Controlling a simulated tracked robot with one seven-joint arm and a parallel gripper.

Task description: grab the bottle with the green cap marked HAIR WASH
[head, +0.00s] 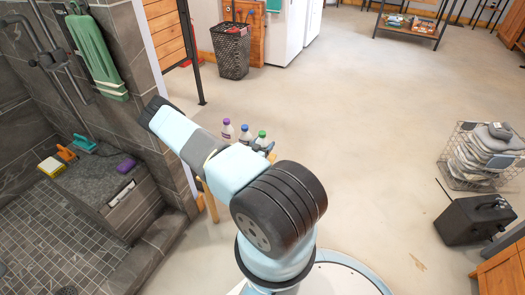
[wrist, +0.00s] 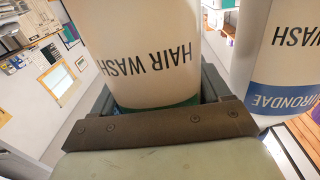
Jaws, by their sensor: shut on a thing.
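In the wrist view, a white bottle marked HAIR WASH (wrist: 150,45) with a green band stands between the two fingers of my gripper (wrist: 157,97). The gripper is shut on it. Its cap is out of the wrist view. In the head view, the green-capped bottle (head: 261,138) is the rightmost of three bottles in a row, and a dark part of my gripper (head: 268,149) shows at it. My arm hides the lower parts of the bottles and most of the gripper.
A blue-capped bottle (head: 245,132) and a purple-capped bottle (head: 227,130) stand close on the left. A blue-banded HAIR WASH bottle (wrist: 270,65) is close beside the held one in the wrist view. A tiled shower wall (head: 125,75) is left; open floor (head: 360,130) lies right.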

